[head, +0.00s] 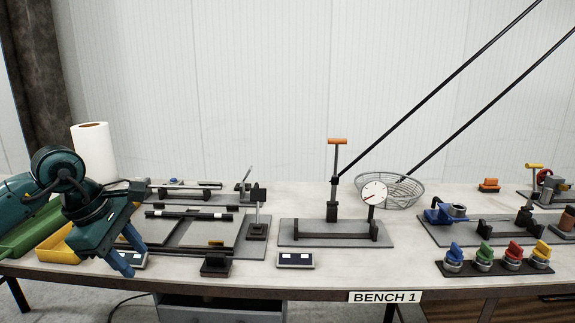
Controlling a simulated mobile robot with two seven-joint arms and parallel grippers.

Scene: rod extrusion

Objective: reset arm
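My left gripper (137,262) is at the left end of the bench, on a teal arm coming in from the left. Its blue fingers point down and to the right, apart from each other, with nothing seen between them. It hangs over the front left of the bench, in front of a yellow tray (58,250) and beside a grey plate fixture (190,235). It hides part of both. My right gripper is not in view.
A press stand with an orange handle (337,141), a dial gauge (374,193) and a wire basket (408,193) stand mid-bench. Several coloured knobs (484,254) sit at front right. A paper roll (94,150) stands behind my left arm. Two dark rods slant up right.

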